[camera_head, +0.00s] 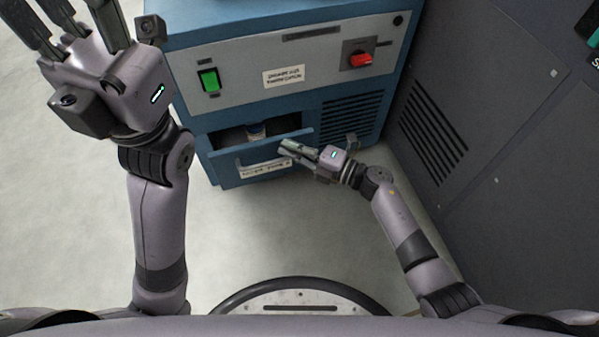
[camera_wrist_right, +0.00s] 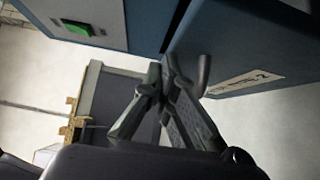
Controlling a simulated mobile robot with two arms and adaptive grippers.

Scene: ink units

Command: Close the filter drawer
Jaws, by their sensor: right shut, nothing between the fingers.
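The filter drawer (camera_head: 228,168) is a blue drawer low on the blue cabinet. It is pulled part way out and carries a white label on its front.
The blue cabinet's panel (camera_head: 230,65) carries a green switch (camera_head: 209,80) and a red knob (camera_head: 361,59). A vent grille (camera_head: 350,117) lies right of the drawer. A dark grey cabinet (camera_head: 480,110) stands close on the right. The floor in front is clear.

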